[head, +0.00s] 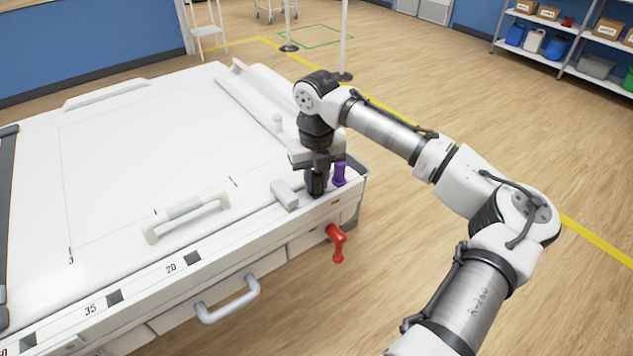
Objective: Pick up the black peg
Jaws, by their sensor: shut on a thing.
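My gripper (316,178) points down over the near right corner of the white bench. Its dark fingers are shut on the black peg (317,186), which is hard to tell from the fingers and mostly hidden by them. I cannot tell whether the peg's lower end is clear of the surface. A purple peg (339,174) stands upright just to the right of my gripper, close beside it.
A light grey block (284,195) lies just left of my gripper. A white handle (187,217) sits on the bench top (130,160), and a small white knob (278,122) stands behind. A red lever (336,242) sticks out of the front side. Open floor lies to the right.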

